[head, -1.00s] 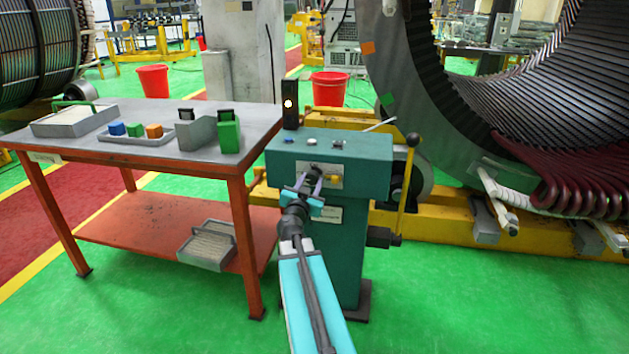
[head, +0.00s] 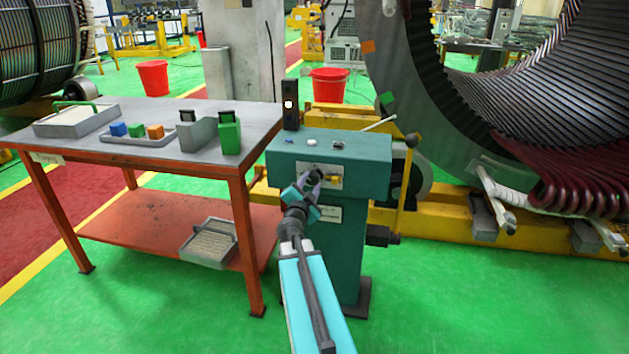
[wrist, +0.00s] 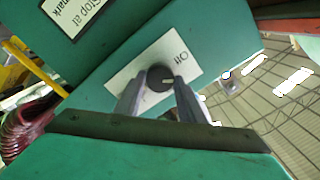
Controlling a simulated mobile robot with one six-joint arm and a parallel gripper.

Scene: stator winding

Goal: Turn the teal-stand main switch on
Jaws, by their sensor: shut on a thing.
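The teal stand (head: 345,250) stands right of the orange table, and its front carries a pale switch plate (head: 306,166). My gripper (head: 316,181) reaches this plate from the front, rolled to one side. In the wrist view the main switch is a round dark knob (wrist: 160,76) with a pale mark, on a white plate (wrist: 190,64) reading "Off". My gripper's two fingers (wrist: 158,92) are shut on the knob, one on each side. In the head view the knob is largely hidden by the gripper.
A black box (head: 290,113) with a lit lamp is at the stand's back left. The table (head: 180,158) with bins and blocks is close on the left. Green floor is free in front.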

